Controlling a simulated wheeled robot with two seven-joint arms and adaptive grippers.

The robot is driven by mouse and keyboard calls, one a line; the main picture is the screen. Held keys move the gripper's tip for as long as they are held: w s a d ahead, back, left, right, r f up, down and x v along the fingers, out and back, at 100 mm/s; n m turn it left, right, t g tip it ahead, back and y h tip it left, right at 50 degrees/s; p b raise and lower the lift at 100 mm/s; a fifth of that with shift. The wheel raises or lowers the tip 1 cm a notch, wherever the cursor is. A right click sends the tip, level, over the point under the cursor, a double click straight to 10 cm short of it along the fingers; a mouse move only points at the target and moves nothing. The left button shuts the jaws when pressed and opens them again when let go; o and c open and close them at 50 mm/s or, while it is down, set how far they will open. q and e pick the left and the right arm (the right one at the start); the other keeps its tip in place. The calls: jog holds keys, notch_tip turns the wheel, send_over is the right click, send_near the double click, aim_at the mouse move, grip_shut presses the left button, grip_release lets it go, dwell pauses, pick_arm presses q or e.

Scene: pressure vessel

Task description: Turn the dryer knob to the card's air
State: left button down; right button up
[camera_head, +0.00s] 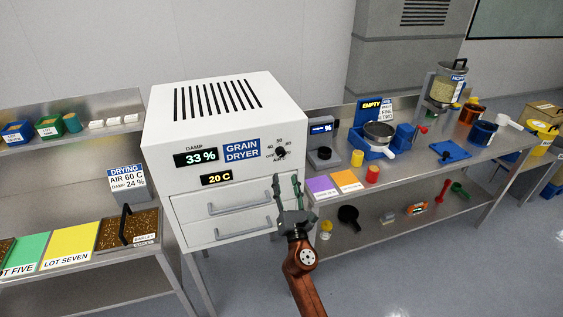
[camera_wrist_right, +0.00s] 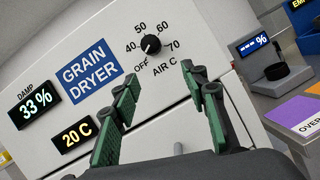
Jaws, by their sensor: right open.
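The grain dryer (camera_head: 222,100) is a white cabinet with a black knob (camera_head: 281,152) at the right of its front. In the right wrist view the knob (camera_wrist_right: 151,44) sits in a dial marked OFF, 40, 50, 60 and 70, AIR C. A small pale mark on the knob seems to face the OFF side; it is too small to be sure. The drying card (camera_head: 126,178) reads AIR 60 C, DAMP 24 %. My right gripper (camera_head: 287,182) is open and empty, below the knob and apart from it. My left gripper is not in view.
The dryer displays read damp 33 % (camera_head: 195,157) and 20 C (camera_head: 216,178). Drawer handles (camera_head: 226,207) stick out below. A left bench holds grain trays and lot mats (camera_head: 68,246). A right bench holds a meter (camera_head: 323,156), a scale (camera_head: 372,149) and coloured mats.

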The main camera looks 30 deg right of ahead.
aim_at(281, 155)
jog(key=shift+n+t, duration=0.3)
jog(key=shift+n, duration=0.1)
jog(key=w+r, duration=0.1)
jog(key=w, duration=0.1)
jog(key=w+d+r, duration=0.1)
jog(key=w+r, duration=0.1)
jog(key=w+d+r, duration=0.1)
jog(key=w+r, duration=0.1)
jog(key=shift+w+d, duration=0.2)
grip_shut()
